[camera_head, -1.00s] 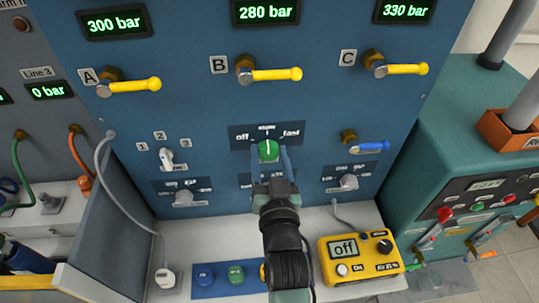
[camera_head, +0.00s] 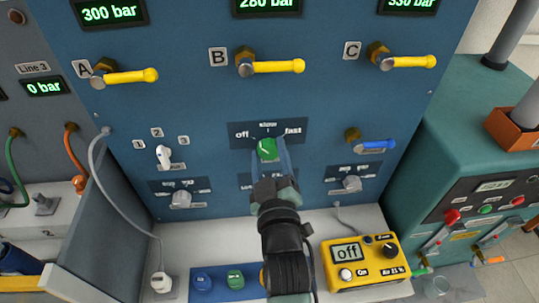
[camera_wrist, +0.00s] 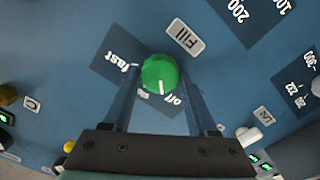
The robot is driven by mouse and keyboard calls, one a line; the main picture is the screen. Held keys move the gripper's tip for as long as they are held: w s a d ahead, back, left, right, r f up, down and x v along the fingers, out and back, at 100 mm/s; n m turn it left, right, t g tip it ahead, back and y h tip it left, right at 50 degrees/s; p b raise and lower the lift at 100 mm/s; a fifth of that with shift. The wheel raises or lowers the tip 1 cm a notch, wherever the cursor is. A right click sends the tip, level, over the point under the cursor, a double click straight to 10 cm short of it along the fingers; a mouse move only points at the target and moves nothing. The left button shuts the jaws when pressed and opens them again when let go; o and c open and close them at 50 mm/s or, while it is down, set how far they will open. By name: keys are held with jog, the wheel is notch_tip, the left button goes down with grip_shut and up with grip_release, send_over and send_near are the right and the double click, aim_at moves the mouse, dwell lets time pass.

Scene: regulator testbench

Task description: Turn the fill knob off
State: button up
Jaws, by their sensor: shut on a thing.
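The green fill knob (camera_head: 267,148) is on the blue panel, under a scale marked off, slow and fast. It also shows in the wrist view (camera_wrist: 160,70), beside a "Fill" label (camera_wrist: 186,39). Its white line points between slow and off. My gripper (camera_head: 270,163) reaches up to the knob from below. In the wrist view its two fingers (camera_wrist: 161,84) stand on either side of the knob and are shut on it. Part of the label under the knob is hidden behind my gripper in the head view.
Yellow levers A (camera_head: 125,76), B (camera_head: 272,67) and C (camera_head: 408,62) are above the knob. A white selector (camera_head: 163,155) is to the left, a blue lever (camera_head: 375,145) to the right. A yellow meter (camera_head: 362,262) reading off stands on the bench below.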

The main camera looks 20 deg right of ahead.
jog(key=shift+n, duration=1.6)
jog(key=o, duration=1.4)
jog(key=shift+b+v, duration=1.5)
jog(key=shift+v, duration=4.95)
